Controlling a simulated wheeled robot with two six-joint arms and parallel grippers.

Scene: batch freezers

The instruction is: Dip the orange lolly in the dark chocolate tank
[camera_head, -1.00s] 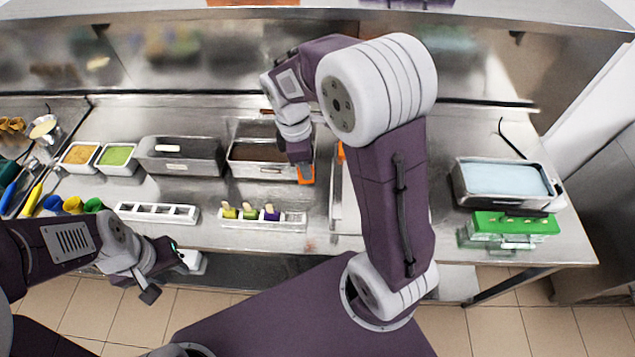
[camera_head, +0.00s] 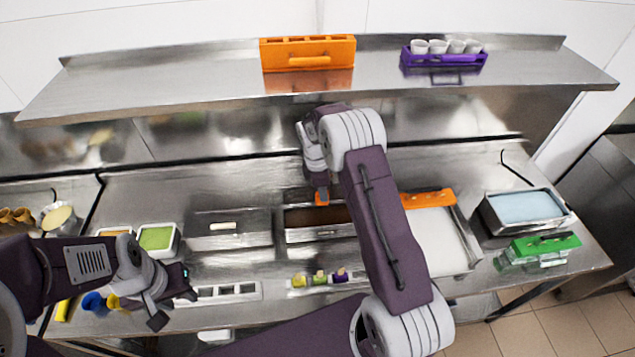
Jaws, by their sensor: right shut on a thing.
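The dark chocolate tank (camera_head: 318,236) is a metal pan with dark brown contents, in the middle of the counter. My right gripper (camera_head: 321,190) points down at the tank's back side. It is shut on the orange lolly (camera_head: 322,199), of which a small orange block shows below the fingers. The lolly appears over the tank's back part; whether it touches the chocolate I cannot tell. My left gripper (camera_head: 172,303) is at the lower left with its fingers apart and empty, near a white slotted holder (camera_head: 232,292).
Another metal tank (camera_head: 228,240) stands left of the chocolate. A holder with several coloured lollies (camera_head: 320,279) stands in front. To the right are a white tray with an orange edge (camera_head: 430,230), a blue-filled pan (camera_head: 525,207) and a green-lidded box (camera_head: 545,245). A shelf (camera_head: 200,80) overhangs the back.

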